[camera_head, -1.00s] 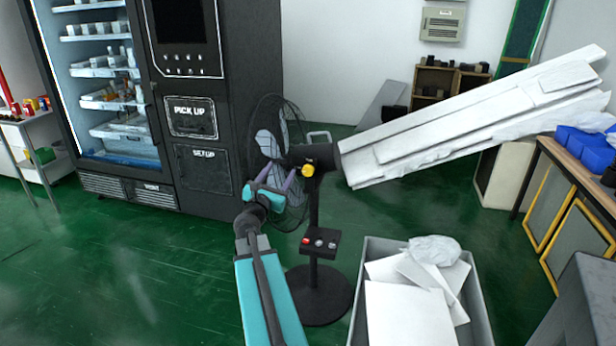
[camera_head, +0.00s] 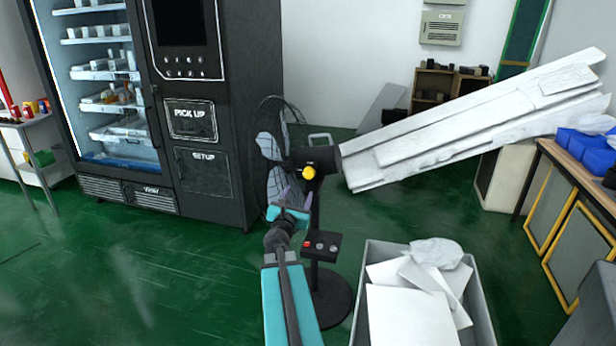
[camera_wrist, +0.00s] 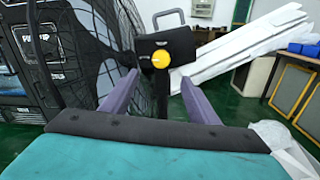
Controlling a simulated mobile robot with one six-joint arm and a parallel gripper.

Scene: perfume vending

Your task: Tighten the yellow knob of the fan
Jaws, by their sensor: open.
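The fan (camera_head: 277,165) stands upright on a black pole with a round base (camera_head: 328,298). Its cage faces left toward the vending machine. The yellow knob (camera_head: 309,172) is on the dark housing at the top of the pole. My gripper (camera_head: 295,199) is open and empty, just below and left of the knob in the head view. In the wrist view the yellow knob (camera_wrist: 160,57) shows ahead, beyond and between the two purple fingers (camera_wrist: 160,97). The fingers do not touch it.
A small control box (camera_head: 321,245) with buttons juts from the pole below the knob. A grey bin (camera_head: 480,318) with white boards stands at the right. Long white panels (camera_head: 460,125) slant behind the fan. A vending machine (camera_head: 215,190) stands at the left. Green floor is free at lower left.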

